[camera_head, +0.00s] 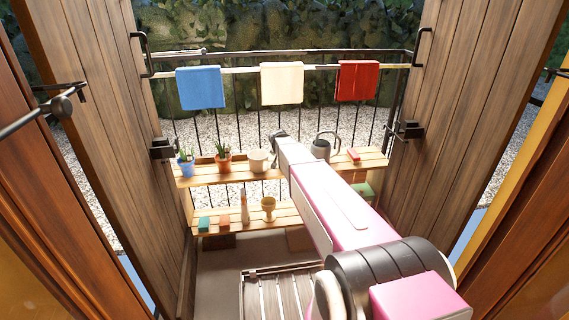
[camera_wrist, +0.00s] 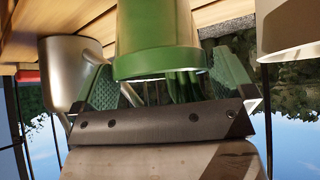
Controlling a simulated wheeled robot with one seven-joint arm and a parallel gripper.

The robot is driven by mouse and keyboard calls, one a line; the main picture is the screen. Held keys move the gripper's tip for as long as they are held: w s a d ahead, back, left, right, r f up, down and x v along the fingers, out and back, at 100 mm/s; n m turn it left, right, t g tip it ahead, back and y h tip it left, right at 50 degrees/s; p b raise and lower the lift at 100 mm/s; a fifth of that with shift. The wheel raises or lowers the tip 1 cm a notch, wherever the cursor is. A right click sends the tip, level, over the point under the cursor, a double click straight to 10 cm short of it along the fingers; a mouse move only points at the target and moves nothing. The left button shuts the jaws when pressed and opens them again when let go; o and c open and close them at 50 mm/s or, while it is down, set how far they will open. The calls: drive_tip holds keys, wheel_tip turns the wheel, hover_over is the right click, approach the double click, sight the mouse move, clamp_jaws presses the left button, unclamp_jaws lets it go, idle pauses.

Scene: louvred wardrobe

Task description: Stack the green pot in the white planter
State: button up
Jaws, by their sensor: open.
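The green pot (camera_wrist: 157,35) fills the top middle of the wrist view, with green leaves by its rim. The wrist view appears upside down, with the shelf at the top and sky below. My gripper (camera_wrist: 163,85) is open, one finger on each side of the pot's rim; I cannot tell if either touches. The white planter (camera_wrist: 291,28) is partly in view at the right. In the head view the planter (camera_head: 257,161) stands on the upper shelf, just left of my gripper (camera_head: 279,138). My arm hides the green pot there.
A grey watering can (camera_head: 321,149) stands right of my arm; it also shows in the wrist view (camera_wrist: 66,72). Potted plants in blue (camera_head: 186,167) and terracotta (camera_head: 223,164) stand left of the planter. The lower shelf (camera_head: 288,216) holds small items. Wooden doors (camera_head: 465,90) flank the shelves.

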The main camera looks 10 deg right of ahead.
drive_tip(key=shift+w+d+f, duration=0.15)
drive_tip(key=shift+w+f, duration=0.2)
drive_tip(key=shift+f, duration=0.1)
drive_tip(key=shift+r, duration=0.1)
drive_tip(key=c, duration=1.1)
